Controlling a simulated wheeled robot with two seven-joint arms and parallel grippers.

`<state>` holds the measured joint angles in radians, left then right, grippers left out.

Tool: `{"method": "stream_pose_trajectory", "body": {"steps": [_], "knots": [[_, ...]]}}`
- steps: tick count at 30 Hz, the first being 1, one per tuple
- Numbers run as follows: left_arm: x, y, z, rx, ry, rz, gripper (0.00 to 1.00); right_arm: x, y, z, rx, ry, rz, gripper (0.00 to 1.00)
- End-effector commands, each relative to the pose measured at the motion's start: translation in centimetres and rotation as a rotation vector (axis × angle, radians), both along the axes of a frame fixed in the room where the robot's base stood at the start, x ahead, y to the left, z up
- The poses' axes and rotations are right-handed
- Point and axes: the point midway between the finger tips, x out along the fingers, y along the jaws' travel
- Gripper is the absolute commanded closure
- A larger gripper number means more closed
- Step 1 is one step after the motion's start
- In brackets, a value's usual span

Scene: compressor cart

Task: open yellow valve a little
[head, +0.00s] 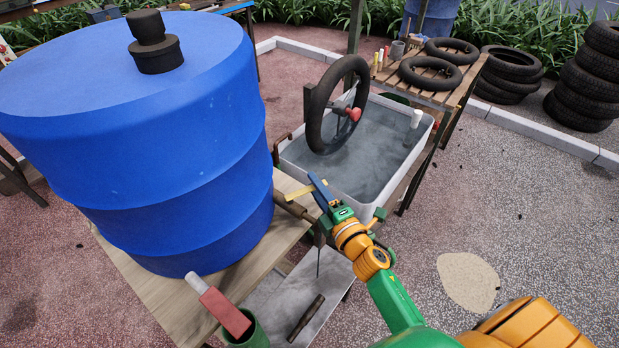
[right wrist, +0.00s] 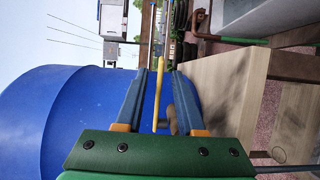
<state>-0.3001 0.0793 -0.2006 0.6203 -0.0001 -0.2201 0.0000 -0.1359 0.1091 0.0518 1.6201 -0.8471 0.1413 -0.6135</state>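The yellow valve (head: 300,192) shows as a thin yellow lever above a brown pipe (head: 293,207) that comes out of the big blue barrel (head: 140,130). My right gripper (head: 318,184) is at the lever, its blue fingers near the lever's right end. In the right wrist view the yellow lever (right wrist: 158,92) stands between the two spread fingers of my right gripper (right wrist: 158,73), with a gap on both sides. The gripper is open and holds nothing. The fingers hide part of the valve in the head view. My left gripper is not in view.
A grey water tub (head: 410,165) with a tyre (head: 335,105) over it stands behind the valve. The barrel rests on a wooden table (head: 160,292). A metal tray (head: 325,285) lies below my gripper. A red-and-white tool (head: 222,308) stands in a green cup (head: 252,338).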

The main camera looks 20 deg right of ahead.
Motion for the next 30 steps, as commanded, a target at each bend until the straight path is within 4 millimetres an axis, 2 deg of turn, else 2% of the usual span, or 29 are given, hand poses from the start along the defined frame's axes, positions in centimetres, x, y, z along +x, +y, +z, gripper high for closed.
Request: {"method": "stream_pose_trajectory", "body": {"steps": [3,6,14,15,17,19,24,27,30], "knots": [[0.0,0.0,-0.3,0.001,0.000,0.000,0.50,-2.1,-0.1,-0.2,0.001,0.002,0.000,0.62],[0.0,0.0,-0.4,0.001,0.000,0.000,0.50,-3.2,-0.2,-0.1,0.001,0.001,0.001,0.62],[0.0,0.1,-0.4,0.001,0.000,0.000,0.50,-3.6,-0.2,0.0,0.001,0.000,0.001,0.62],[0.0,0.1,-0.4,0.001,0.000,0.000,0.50,-3.6,-0.2,0.0,0.001,0.000,0.000,0.65],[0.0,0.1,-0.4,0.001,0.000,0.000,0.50,-3.6,-0.4,0.0,0.012,0.005,-0.009,0.81],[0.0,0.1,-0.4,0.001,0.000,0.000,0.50,-3.8,-1.2,-0.1,0.079,0.034,-0.064,1.00],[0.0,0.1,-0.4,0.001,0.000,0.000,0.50,-6.1,-4.1,-2.3,0.436,0.215,-0.323,1.00],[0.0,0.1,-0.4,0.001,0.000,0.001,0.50,-8.5,-4.3,-4.5,0.650,0.358,-0.464,1.00],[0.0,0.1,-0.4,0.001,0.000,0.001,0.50,-11.4,-3.3,-6.8,0.828,0.512,-0.582,1.00]]}}
